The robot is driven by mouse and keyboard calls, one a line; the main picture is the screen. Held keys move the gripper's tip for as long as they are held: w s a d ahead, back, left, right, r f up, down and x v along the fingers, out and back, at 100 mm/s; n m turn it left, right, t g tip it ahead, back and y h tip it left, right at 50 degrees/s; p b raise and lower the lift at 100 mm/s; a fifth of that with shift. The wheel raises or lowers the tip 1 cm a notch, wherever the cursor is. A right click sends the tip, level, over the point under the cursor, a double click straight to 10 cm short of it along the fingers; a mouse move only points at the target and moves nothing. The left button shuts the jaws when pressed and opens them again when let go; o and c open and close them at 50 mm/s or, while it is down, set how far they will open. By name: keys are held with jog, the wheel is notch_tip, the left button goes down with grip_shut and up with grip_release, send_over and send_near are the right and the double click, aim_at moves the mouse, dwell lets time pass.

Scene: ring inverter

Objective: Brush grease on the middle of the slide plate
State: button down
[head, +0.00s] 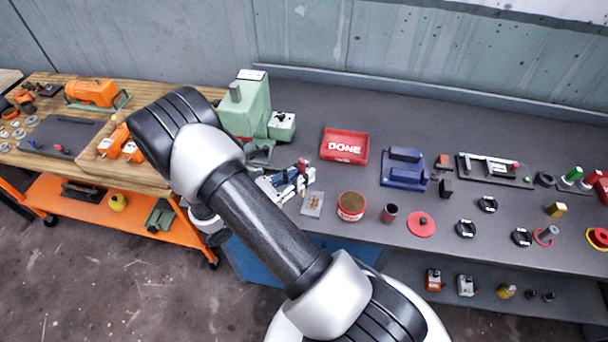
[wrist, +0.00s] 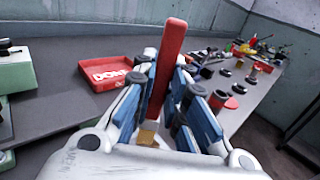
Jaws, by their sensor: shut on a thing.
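A small light grey plate (head: 312,205), which looks like the slide plate, lies on the dark bench. Small brownish marks show on its middle, too small to make out. My gripper (head: 296,182) is just up-left of the plate in the head view. In the wrist view my gripper (wrist: 160,112) is shut on the red handle of a brush (wrist: 168,62), which stands up between the blue-and-grey fingers. A small tan part shows low between the fingers; I cannot tell whether it is bristle. An open red tin (head: 351,207) with brown contents stands right of the plate.
A red DONE tray (head: 345,146) lies behind the plate. A green machine (head: 247,105) stands at the back left. The bench's front edge is close.

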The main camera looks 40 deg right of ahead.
aim_at(300, 169)
jog(key=shift+s+r+p, duration=0.1)
jog(key=shift+r+p, duration=0.85)
jog(key=shift+r, duration=0.7)
jog(key=shift+d, duration=0.1)
jog(key=shift+f, duration=0.1)
